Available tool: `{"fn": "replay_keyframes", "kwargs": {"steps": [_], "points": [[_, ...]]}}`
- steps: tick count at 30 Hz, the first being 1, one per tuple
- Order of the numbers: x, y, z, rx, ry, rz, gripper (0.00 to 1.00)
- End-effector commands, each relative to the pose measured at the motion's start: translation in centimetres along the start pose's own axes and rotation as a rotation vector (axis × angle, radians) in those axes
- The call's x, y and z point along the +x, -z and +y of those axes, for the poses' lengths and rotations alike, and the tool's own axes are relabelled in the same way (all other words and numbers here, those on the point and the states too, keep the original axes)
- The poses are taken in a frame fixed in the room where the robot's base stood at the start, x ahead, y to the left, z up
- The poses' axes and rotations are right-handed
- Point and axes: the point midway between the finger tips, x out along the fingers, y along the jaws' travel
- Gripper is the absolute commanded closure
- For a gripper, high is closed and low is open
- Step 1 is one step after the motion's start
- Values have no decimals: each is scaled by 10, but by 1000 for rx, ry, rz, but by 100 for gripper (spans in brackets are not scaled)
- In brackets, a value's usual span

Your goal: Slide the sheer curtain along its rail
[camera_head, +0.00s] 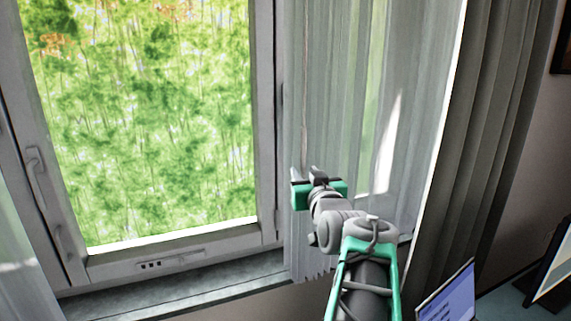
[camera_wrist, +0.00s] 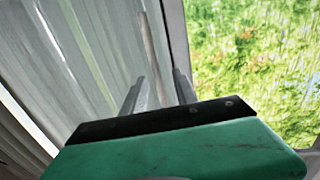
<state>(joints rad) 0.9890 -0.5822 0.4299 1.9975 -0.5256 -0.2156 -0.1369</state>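The sheer curtain (camera_head: 338,110), pale and pleated, hangs right of the uncovered window pane, its left edge near the window frame. It fills the left of the wrist view (camera_wrist: 75,60). My gripper (camera_head: 318,180) is at the curtain's left edge, at lower height; its fingers are hard to make out in the head view. In the wrist view the two grey fingers (camera_wrist: 160,85) stand apart, pointing at the curtain's edge strip. I cannot tell whether fabric lies between them or touches them. The rail is out of view.
The window (camera_head: 150,120) has a handle (camera_head: 37,172) on its left frame and a sill (camera_head: 180,290) below. Another piece of sheer fabric (camera_head: 20,260) hangs at far left. A dark grey curtain (camera_head: 490,130) hangs at right. A laptop (camera_head: 448,297) and a monitor (camera_head: 555,270) stand at lower right.

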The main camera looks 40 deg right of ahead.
Motion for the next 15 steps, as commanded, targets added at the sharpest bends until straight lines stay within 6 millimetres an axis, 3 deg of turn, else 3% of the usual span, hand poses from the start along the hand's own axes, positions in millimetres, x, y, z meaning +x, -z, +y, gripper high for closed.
{"fn": "replay_keyframes", "kwargs": {"steps": [5,15], "points": [[16,9,4,2,-3,25,65],[74,9,2,1,-1,22,65]]}}
